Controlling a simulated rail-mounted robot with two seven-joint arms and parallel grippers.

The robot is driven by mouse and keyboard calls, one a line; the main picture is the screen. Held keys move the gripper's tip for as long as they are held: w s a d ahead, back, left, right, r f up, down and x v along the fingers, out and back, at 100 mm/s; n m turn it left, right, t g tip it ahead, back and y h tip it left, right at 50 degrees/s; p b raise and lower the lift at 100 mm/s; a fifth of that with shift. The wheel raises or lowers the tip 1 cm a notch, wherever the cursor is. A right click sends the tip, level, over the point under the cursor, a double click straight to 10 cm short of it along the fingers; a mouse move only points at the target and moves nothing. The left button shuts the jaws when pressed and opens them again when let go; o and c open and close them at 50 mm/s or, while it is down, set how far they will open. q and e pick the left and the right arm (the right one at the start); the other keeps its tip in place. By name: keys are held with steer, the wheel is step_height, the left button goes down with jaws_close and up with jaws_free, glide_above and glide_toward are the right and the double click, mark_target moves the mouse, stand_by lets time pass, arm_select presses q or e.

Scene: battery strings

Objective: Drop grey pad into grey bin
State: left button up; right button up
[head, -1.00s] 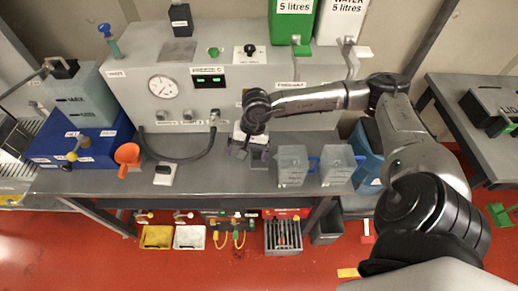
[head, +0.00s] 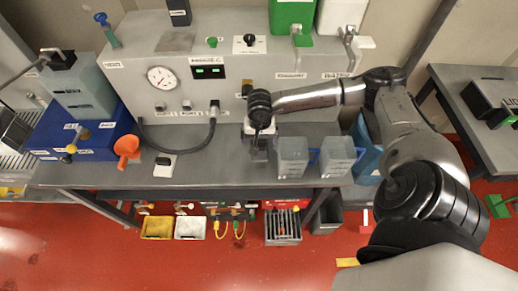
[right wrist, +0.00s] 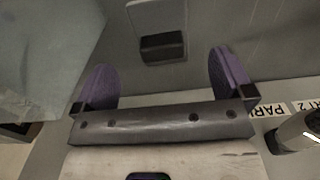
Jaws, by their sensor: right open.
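My right gripper (head: 261,138) is over the bench, left of the two clear jugs, with its fingers pointing down. In the right wrist view its two purple fingers (right wrist: 163,72) are spread wide with nothing between them. Just beyond the fingertips lies a light grey plate with a dark grey block (right wrist: 163,46), which may be the grey pad. In the head view a small grey shape (head: 259,156) shows below the gripper, partly hidden by it. A dark grey bin (head: 327,219) stands on the floor under the bench's right end. My left gripper is not in view.
Two clear jugs (head: 292,157) (head: 337,155) stand close to the right of the gripper. A grey cabinet with a gauge (head: 161,78) and a hose is behind. A slotted grey crate (head: 283,228) sits left of the bin. The red floor in front is open.

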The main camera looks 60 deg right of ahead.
mark_target(259, 145)
step_height(259, 145, down, 5)
steer(key=shift+w+r, duration=0.15)
steer(key=shift+f, duration=0.2)
steer(key=shift+d, duration=0.1)
steer(key=c, duration=1)
steer(key=shift+r, duration=0.15)
